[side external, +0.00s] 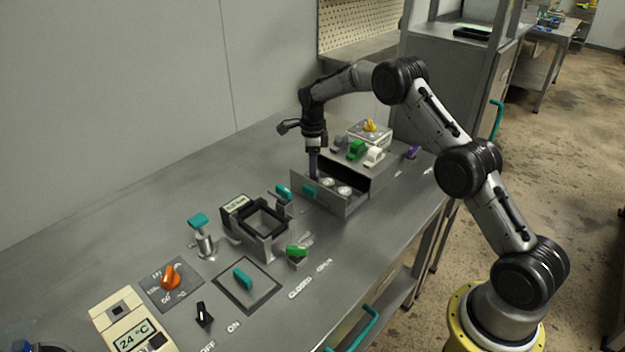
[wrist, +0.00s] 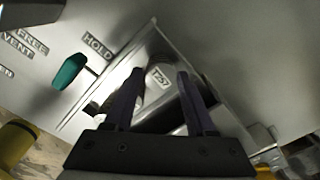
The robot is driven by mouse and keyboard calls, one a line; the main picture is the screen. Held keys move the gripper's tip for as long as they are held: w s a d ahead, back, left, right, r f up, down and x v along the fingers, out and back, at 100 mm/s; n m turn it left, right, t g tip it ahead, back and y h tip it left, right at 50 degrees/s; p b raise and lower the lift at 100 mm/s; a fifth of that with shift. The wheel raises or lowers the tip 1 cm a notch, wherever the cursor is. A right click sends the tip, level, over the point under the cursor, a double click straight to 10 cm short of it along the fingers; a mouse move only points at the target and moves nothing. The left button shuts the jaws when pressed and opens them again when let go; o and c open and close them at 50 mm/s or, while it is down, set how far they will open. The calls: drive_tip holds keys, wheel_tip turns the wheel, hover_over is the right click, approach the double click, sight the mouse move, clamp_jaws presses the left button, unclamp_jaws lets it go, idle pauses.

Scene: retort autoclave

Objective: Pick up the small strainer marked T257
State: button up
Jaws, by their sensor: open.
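In the side view my gripper (side external: 313,172) points down into the left end of the drawer. Two pale round tops (side external: 335,187) show in the drawer there; their marks are too small to read. The strainer's lower part is hidden.
Green, white and grey pieces (side external: 357,150) sit on the box above. A black square frame (side external: 263,222), teal levers, an orange knob (side external: 170,276) and a temperature display (side external: 131,338) stand left on the bench.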

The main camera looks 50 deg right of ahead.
wheel_tip(320, 180, down, 3)
drive_tip(key=shift+r, duration=0.2)
drive_tip(key=shift+c, duration=0.2)
clamp_jaws()
drive_tip(key=shift+r, duration=0.2)
